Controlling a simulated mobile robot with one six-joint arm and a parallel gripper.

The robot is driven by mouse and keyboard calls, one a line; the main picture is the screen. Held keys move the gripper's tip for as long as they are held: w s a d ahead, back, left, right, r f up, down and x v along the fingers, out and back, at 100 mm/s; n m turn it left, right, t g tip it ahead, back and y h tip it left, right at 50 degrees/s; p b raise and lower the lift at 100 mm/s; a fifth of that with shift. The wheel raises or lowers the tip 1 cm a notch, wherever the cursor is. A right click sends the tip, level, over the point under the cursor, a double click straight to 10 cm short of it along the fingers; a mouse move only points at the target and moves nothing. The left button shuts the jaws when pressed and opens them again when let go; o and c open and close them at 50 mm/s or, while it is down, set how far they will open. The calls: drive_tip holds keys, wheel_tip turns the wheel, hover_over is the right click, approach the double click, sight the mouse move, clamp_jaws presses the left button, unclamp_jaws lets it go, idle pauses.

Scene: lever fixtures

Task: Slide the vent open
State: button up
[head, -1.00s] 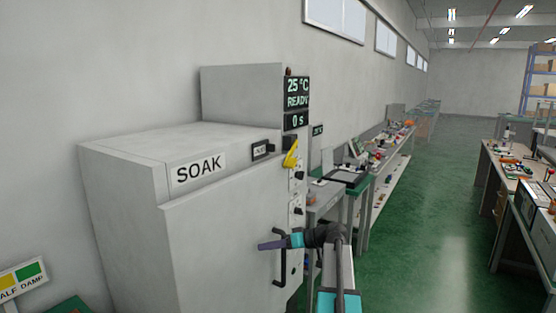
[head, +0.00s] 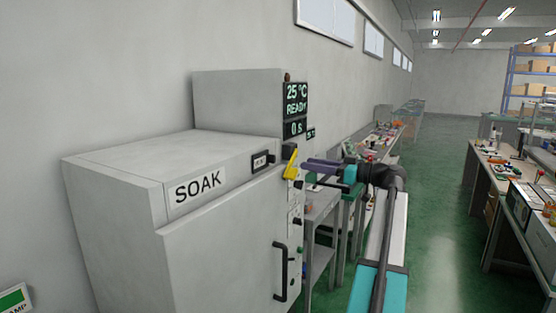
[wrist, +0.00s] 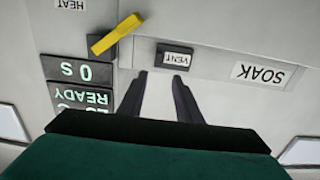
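The vent (head: 261,161) is a small dark-framed plate on the upper front of the grey SOAK cabinet (head: 225,220). In the wrist view, which is upside down, the vent plate (wrist: 174,57) reads VENT and lies just beyond my fingertips. I cannot tell from these frames how far its slide is open. My gripper (head: 308,171) is in front of the cabinet, to the right of the vent and the yellow lever. In the wrist view my gripper (wrist: 159,75) has its two dark fingers apart with nothing between them.
A yellow lever (head: 290,163) sticks out beside the vent, close to my fingers; it also shows in the wrist view (wrist: 116,34). A display (head: 296,108) reads 25 °C, READY, 0 s. A black door handle (head: 281,272) is below.

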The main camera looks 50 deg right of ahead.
sight(275, 158)
drive_tip(key=shift+d, duration=0.1)
drive_tip(key=p+x, duration=0.4)
drive_tip(key=x, duration=0.9)
drive_tip(key=shift+w, duration=0.25)
clamp_jaws()
